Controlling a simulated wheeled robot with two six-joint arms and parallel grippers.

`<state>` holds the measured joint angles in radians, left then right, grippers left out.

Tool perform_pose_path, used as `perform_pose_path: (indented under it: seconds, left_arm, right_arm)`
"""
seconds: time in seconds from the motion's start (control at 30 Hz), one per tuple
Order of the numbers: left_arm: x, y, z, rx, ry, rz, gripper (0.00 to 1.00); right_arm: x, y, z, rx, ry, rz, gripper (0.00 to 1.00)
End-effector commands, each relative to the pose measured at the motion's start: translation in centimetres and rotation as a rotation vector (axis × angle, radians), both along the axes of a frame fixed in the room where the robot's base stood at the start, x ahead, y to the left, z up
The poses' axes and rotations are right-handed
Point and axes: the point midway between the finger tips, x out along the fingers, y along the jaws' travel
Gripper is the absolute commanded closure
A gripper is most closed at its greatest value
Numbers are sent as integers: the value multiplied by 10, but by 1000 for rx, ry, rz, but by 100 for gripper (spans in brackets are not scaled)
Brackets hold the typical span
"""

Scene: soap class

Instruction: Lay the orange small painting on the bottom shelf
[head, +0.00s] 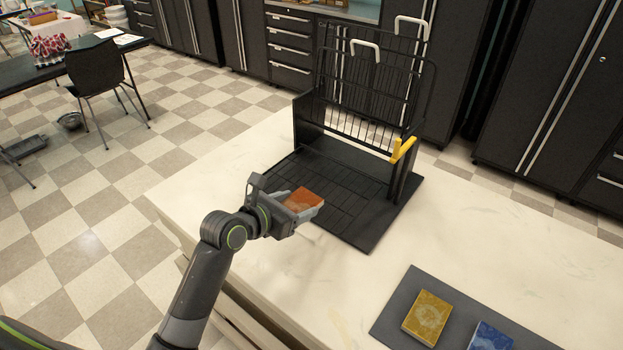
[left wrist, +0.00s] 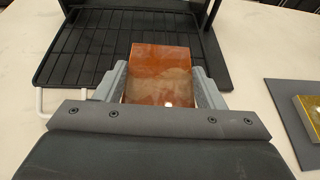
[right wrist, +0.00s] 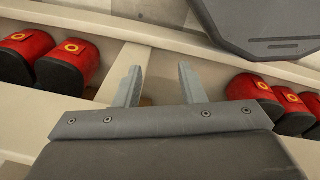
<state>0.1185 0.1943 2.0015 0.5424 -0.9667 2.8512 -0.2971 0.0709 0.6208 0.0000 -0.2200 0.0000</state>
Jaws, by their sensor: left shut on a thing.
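The orange small painting (head: 304,199) is a flat orange block with a pale patch. My left gripper (head: 297,205) is shut on it and holds it at the front edge of the black rack's bottom shelf (head: 335,198). In the left wrist view the painting (left wrist: 160,72) sits between the two fingers, its far end overlapping the shelf's slatted surface (left wrist: 75,62). Whether it touches the shelf I cannot tell. My right gripper (right wrist: 157,88) shows only in the right wrist view, with its fingers apart and nothing between them.
A grey mat (head: 390,314) at the front right of the white table (head: 240,152) holds a yellow painting (head: 427,317) and a blue one (head: 491,338). The rack has upright wire panels (head: 365,85) with white handles and a yellow clip (head: 402,150). Red objects (right wrist: 68,68) lie near my right gripper.

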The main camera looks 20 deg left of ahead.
Motion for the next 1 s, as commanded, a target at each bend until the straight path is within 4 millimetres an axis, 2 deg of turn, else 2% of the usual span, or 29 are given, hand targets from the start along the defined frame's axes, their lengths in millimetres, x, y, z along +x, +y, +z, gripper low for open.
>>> perform_pose_path:
  seconds: [0.03, 0.1, 0.2, 0.33, 0.47, 0.7, 0.87, 1.0]
  left_arm:
    - [23, -3, 12, -2, -5, 9, 59]
    - [47, -5, 22, -1, -4, 22, 59]
    - [75, -8, 34, -1, -3, 38, 59]
    - [97, -11, 46, 1, -2, 49, 59]
    - [106, -12, 44, 2, 2, 56, 59]
    - [106, -13, 1, 0, 5, 57, 59]
    - [106, -13, -14, 1, 2, 55, 59]
    - [105, -13, -35, 2, 4, 56, 59]
  right_arm:
    - [-1, -3, 6, -3, 1, 1, 64]
    - [-1, -5, 9, -6, 2, 2, 64]
    - [-2, -8, 13, -10, 3, 3, 64]
    - [-5, -12, 15, -15, 7, 4, 64]
    - [-5, -13, 17, -16, 7, 4, 64]
    - [-5, -10, 20, -13, 7, 3, 64]
    - [-5, -5, 19, -6, 6, 1, 64]
    - [-4, -1, 19, -2, 6, -1, 64]
